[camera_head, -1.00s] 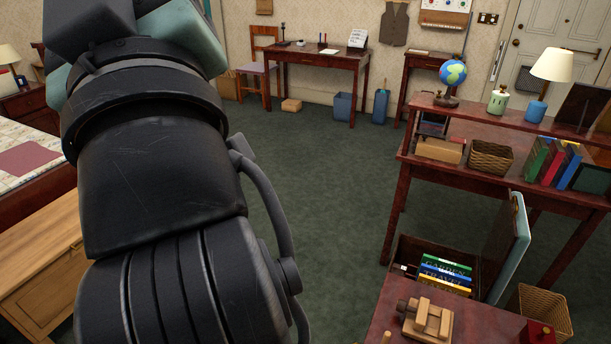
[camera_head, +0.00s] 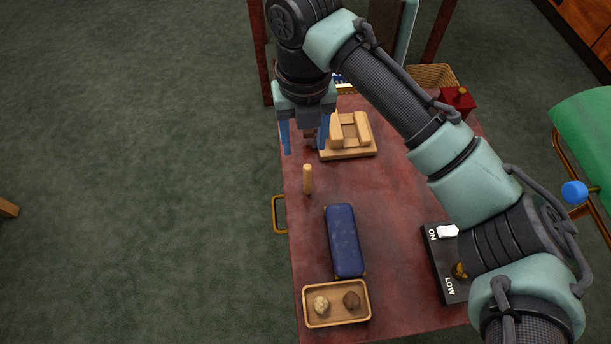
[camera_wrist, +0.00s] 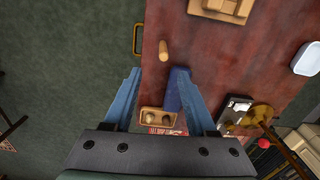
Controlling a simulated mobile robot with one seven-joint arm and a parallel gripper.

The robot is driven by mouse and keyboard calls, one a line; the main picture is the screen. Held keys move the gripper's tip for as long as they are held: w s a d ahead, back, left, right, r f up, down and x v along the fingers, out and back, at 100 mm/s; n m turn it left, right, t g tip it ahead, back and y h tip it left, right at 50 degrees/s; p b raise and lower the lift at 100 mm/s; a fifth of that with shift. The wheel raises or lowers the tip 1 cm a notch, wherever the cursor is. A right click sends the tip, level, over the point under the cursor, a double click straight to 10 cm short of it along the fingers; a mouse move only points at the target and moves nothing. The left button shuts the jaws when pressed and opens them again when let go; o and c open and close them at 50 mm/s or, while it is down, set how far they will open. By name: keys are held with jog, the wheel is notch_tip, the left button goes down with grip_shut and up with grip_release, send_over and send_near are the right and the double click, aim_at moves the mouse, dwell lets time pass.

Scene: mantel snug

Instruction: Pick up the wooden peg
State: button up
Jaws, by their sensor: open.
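The wooden peg (camera_head: 307,179) is a small light-brown cylinder standing upright near the left edge of the dark red table (camera_head: 390,200). It also shows in the wrist view (camera_wrist: 163,50), above the line between my fingertips. My gripper (camera_head: 304,138) has its blue fingers spread and empty. It hangs above the table's left edge, beyond the peg in the head view and apart from it. In the wrist view my gripper (camera_wrist: 159,74) shows both fingers wide apart with nothing between them.
A wooden block stand (camera_head: 347,150) sits close to my gripper, at its right. A blue case (camera_head: 343,241), a tray (camera_head: 336,323) holding two round brown items and a switch panel (camera_head: 436,262) are nearer. A brass handle (camera_head: 279,214) juts from the left edge.

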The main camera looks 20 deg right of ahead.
aim_at(307, 175)
notch_tip(307, 175, down, 8)
jog(key=shift+d+r+b, duration=0.1)
jog(key=shift+r+b, duration=0.15)
jog(key=shift+b, duration=0.5)
jog(key=f, duration=0.1)
jog(key=f+b, duration=0.1)
jog(key=f, duration=0.3)
jog(key=shift+d+f+b, duration=0.1)
jog(key=shift+d+b, duration=0.15)
jog(key=shift+b, duration=0.15)
grip_shut()
